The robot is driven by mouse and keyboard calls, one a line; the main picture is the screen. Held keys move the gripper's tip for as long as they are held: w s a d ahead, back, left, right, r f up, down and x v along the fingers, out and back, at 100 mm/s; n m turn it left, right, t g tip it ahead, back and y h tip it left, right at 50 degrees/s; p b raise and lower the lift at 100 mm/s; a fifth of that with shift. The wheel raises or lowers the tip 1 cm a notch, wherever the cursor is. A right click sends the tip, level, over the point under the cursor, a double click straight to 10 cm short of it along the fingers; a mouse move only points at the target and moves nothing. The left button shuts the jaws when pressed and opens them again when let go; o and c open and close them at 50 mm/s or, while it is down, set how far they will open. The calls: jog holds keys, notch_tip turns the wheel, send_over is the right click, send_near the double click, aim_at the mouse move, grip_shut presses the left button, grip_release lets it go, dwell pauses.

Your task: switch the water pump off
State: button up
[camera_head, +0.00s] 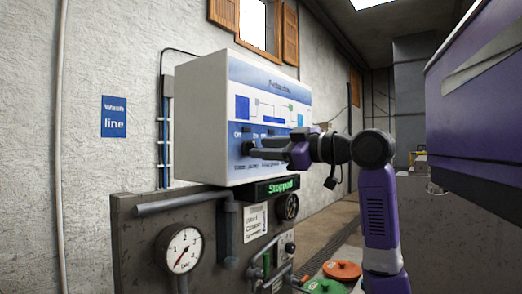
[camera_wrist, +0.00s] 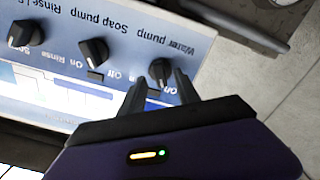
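The white control panel (camera_head: 208,120) hangs on the wall, its blue and white face toward my arm. In the wrist view the panel appears upside down, with the black water pump knob (camera_wrist: 160,70) under the "Water pump" label. My gripper (camera_wrist: 160,82) is open, its two dark fingertips to either side of this knob. I cannot tell whether they touch it. In the head view my gripper (camera_head: 249,149) reaches the lower left of the panel face and hides the knob. The knob's exact pointer setting is unclear.
The soap pump knob (camera_wrist: 93,50) and a rinse knob (camera_wrist: 22,35) sit in the same row. A green display (camera_head: 280,187) below the panel reads "Stopped". Pipes and a pressure gauge (camera_head: 179,249) are mounted below. A blue "Wash line" sign (camera_head: 114,116) is on the wall.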

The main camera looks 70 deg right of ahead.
jog(key=v, duration=0.6)
jog(key=shift+b, duration=0.4)
jog(key=shift+a, duration=0.1)
jog(key=v, duration=0.9)
